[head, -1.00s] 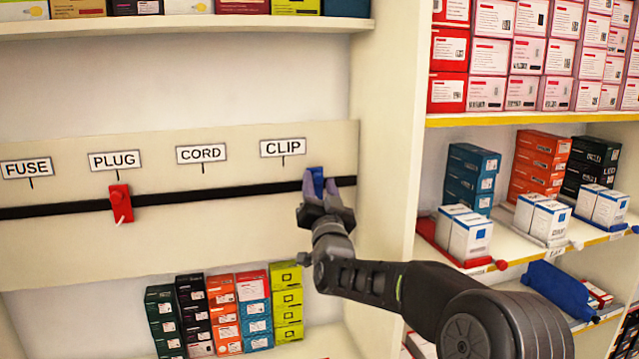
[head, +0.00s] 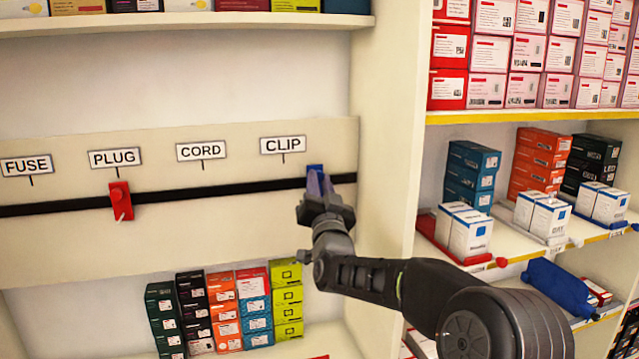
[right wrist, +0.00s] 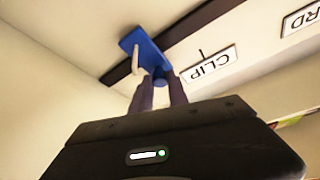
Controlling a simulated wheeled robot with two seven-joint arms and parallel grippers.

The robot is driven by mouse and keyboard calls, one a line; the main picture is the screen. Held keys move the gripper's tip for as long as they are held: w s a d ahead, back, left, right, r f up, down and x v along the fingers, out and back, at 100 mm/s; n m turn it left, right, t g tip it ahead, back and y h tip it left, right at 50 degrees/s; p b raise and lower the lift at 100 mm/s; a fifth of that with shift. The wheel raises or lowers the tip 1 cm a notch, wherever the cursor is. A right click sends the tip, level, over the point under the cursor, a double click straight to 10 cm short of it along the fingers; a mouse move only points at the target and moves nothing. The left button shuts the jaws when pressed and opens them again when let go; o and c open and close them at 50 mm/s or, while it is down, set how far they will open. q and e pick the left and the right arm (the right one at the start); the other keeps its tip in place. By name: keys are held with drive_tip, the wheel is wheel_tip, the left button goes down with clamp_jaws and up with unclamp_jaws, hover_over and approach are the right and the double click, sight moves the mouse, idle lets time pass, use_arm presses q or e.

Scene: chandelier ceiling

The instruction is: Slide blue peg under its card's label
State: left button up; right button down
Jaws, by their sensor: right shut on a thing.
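The blue peg (head: 316,171) sits on the black rail (head: 255,186), right of the CLIP label's tick. My right gripper (head: 321,192) is shut on the blue peg. In the right wrist view the blue peg (right wrist: 146,50) shows its plate on the rail and a pale hook, with the gripper fingers (right wrist: 157,92) at its knob. The labels FUSE (head: 27,166), PLUG (head: 115,158), CORD (head: 202,151) and CLIP (head: 283,145) run left to right above the rail. A red peg (head: 120,201) is on the rail under PLUG. My left gripper is not in view.
A white upright panel (head: 385,150) stands just right of the rail's end. Stacked boxes (head: 225,310) stand below the rail. The rail between the pegs is clear.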

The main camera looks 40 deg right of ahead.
drive_tip(key=shift+a, duration=0.1)
idle(0.7)
drive_tip(key=w+a+b, duration=0.1)
drive_tip(key=w+a, duration=0.1)
drive_tip(key=a, duration=0.5)
drive_tip(key=w+a+b, duration=0.1)
drive_tip(key=w+a, duration=0.2)
drive_tip(key=a, duration=0.5)
drive_tip(key=w+a+b, duration=0.1)
drive_tip(key=w+a, duration=0.2)
drive_tip(key=a, duration=0.5)
drive_tip(key=shift+w+a, duration=0.1)
drive_tip(key=shift+a, duration=0.15)
drive_tip(key=c, duration=1.3)
unclamp_jaws()
drive_tip(key=shift+f, duration=0.1)
